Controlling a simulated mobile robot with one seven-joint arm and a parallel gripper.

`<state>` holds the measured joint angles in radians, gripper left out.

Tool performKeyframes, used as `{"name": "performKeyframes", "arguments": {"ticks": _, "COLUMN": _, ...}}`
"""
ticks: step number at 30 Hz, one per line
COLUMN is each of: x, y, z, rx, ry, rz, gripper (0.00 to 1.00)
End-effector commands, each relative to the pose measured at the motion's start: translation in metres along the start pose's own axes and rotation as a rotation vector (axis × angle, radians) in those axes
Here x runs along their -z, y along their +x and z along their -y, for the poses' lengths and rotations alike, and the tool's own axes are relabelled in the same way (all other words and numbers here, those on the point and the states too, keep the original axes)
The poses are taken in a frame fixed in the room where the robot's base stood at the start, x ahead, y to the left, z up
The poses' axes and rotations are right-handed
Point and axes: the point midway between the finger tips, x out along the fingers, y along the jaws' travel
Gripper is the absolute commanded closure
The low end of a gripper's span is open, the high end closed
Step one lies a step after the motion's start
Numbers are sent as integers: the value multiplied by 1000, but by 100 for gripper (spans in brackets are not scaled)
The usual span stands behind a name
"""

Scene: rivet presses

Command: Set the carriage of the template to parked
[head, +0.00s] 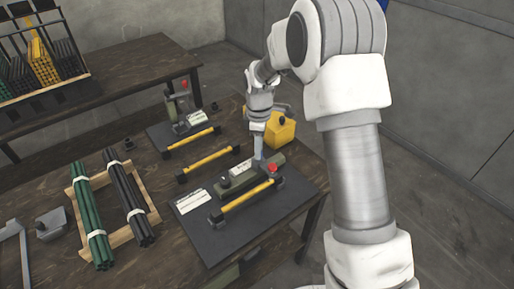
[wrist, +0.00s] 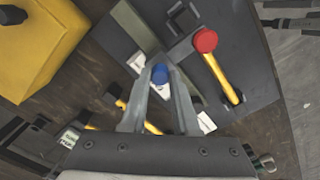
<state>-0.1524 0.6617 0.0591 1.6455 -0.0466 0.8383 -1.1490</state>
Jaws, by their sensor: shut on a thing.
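The fixture under my gripper, which I take to be the template, has a dark base plate (head: 215,235). An olive-green block (head: 243,183) with a white label lies along it, probably the carriage. My gripper (head: 258,162) points down at the block's far right part. In the wrist view, my gripper (wrist: 161,82) is shut on a blue knob (wrist: 160,73) between its fingertips. The head view hides this knob. I cannot read the labels or a parked mark.
A yellow block (head: 282,131) with a black knob stands just behind my gripper. A second fixture (head: 180,110) with a red knob stands farther back. Yellow bar handles (head: 208,168) cross the table's middle. Green rods (head: 90,215) and black rods (head: 130,200) lie on a wooden rack at left.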

Motion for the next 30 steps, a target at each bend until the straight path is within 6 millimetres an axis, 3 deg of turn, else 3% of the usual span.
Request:
{"name": "performKeyframes", "arguments": {"ticks": 9, "x": -44, "y": -3, "z": -45, "rx": -7, "ry": 5, "rz": 0, "gripper": 100}}
{"name": "performKeyframes", "arguments": {"ticks": 20, "x": -51, "y": -2, "z": -51, "rx": -11, "ry": 2, "rz": 2, "gripper": 100}}
{"name": "performKeyframes", "arguments": {"ticks": 21, "x": -51, "y": -2, "z": -51, "rx": -11, "ry": 3, "rz": 3, "gripper": 68}}
{"name": "performKeyframes", "arguments": {"ticks": 24, "x": -51, "y": -2, "z": -51, "rx": -11, "ry": 2, "rz": 3, "gripper": 50}}
{"name": "performKeyframes", "arguments": {"ticks": 26, "x": -50, "y": -2, "z": -50, "rx": -9, "ry": 2, "rz": 2, "gripper": 41}}
{"name": "performKeyframes", "arguments": {"ticks": 30, "x": -49, "y": -1, "z": -49, "rx": -7, "ry": 2, "rz": 1, "gripper": 41}}
